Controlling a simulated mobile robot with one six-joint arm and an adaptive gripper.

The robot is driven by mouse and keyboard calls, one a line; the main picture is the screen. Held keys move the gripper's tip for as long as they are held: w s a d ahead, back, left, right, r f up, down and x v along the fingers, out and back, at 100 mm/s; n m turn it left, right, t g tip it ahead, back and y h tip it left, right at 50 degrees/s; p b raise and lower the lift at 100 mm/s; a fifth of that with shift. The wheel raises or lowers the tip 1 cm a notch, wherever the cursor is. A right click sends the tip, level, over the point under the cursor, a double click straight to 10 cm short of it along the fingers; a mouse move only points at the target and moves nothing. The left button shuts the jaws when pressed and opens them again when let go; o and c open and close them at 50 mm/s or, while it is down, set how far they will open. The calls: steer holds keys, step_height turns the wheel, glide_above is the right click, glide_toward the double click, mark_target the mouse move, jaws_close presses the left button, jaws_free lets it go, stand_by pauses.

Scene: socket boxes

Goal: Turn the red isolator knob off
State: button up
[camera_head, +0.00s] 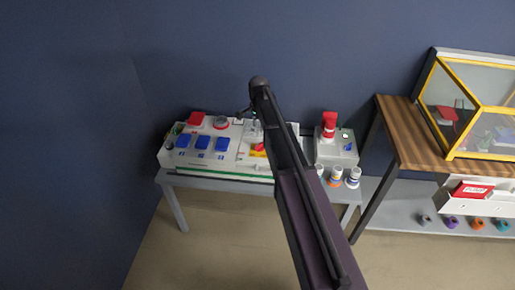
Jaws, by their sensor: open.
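A tall red knob (329,122) stands on a small grey box (337,151) at the right end of the low table. My gripper (252,125) is small in view at the end of my dark arm, over the right part of the white panel. It is open, left of the tall red knob and apart from it.
Small pots (336,176) stand at the table's front right. A wooden-topped bench (405,130) bears a yellow-framed clear case (480,100) at the right. Coloured cups (452,222) sit on its lower shelf. A dark wall stands behind; the floor in front is clear.

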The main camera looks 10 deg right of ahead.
mark_target(259, 144)
steer(key=shift+f+b, duration=5.1)
steer(key=shift+f, duration=0.35)
